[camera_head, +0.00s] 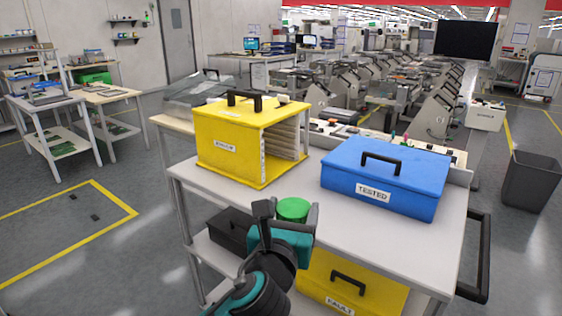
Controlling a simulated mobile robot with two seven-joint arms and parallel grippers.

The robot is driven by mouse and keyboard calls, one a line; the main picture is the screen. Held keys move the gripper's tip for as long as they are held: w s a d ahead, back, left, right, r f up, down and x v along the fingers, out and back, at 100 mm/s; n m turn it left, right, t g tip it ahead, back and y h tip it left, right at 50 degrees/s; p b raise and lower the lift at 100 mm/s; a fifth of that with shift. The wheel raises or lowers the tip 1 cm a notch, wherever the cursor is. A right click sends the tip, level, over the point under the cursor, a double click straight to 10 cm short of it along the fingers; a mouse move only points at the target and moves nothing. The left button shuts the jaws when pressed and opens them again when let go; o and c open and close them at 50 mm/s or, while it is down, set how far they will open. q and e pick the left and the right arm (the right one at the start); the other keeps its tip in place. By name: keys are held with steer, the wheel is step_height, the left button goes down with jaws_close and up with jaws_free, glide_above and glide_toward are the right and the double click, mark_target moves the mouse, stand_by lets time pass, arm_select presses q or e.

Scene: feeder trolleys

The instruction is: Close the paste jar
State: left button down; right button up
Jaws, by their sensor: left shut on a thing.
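My left gripper (288,214) is at the front edge of the white trolley top, low in the middle of the view. Its two fingers stand on either side of a round green lid (293,208) and are shut on it. The lid's flat top faces up. I cannot tell whether a jar body is under it, as the gripper hides what is below. No separate paste jar can be made out on the trolley top. My right gripper is not in view.
The trolley top (290,187) carries a yellow open-sided box (226,152) and a blue "TESTED" box (387,178). A black box (230,230) and a yellow "FAULT" box (350,283) are below. The strip in front of the upper boxes is clear. A dark bin (531,183) stands right.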

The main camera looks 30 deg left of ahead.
arm_select(q)
steer(key=s+d+f+m+h, duration=0.3)
steer(key=s+d+f+h, duration=0.1)
steer(key=s+f+h, duration=0.1)
steer(key=shift+d+f+t, duration=0.4)
steer(key=shift+f, duration=0.4)
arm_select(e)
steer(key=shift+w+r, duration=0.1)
arm_select(q)
steer(key=shift+a, duration=0.15)
